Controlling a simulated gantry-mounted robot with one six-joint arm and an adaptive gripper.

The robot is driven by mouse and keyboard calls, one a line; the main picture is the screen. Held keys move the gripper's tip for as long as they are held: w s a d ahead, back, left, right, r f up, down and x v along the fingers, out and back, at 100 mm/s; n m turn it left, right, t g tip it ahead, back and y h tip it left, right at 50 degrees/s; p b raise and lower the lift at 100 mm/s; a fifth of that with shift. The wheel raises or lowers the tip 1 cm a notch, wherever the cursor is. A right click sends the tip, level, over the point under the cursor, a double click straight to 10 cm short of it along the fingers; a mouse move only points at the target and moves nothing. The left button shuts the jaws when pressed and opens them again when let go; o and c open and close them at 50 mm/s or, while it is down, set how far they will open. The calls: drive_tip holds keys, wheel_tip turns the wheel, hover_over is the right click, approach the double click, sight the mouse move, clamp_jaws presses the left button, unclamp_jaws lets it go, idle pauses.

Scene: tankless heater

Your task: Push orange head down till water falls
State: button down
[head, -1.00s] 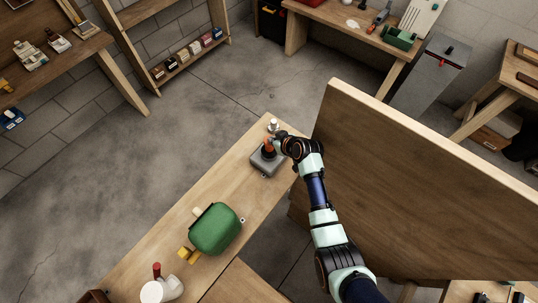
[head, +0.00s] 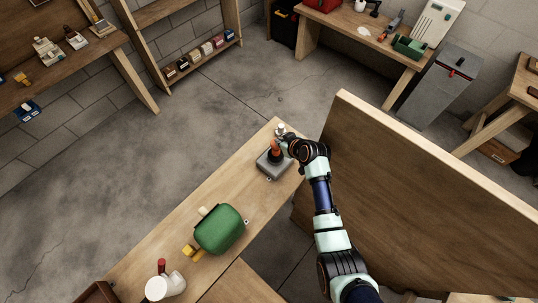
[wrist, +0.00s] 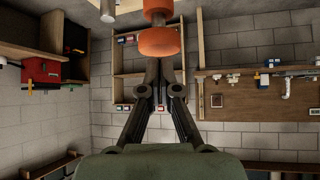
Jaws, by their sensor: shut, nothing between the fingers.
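The orange head (head: 276,150) stands on a grey box-like fixture (head: 272,167) near the far end of the wooden bench. In the wrist view the orange head (wrist: 159,41) is a wide disc with a narrower orange stem above it in the picture. My gripper (head: 284,143) is right beside the orange head in the head view. In the wrist view my gripper (wrist: 160,66) is shut and empty, its fingertips close under the disc in the picture. I cannot tell whether they touch it. No falling water is visible.
A small pale metal fitting (head: 281,129) stands at the bench's far end. A green rounded object (head: 220,228) and a white pipe piece (head: 165,287) lie nearer on the bench. A large upright wooden panel (head: 420,200) stands right of my arm. The floor to the left is open.

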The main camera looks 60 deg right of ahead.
drive_tip(key=shift+r, duration=0.1)
wheel_tip(320, 180, up, 5)
drive_tip(key=p, duration=0.4)
idle(0.3)
drive_tip(key=v, duration=1.2)
drive_tip(key=shift+a, duration=0.1)
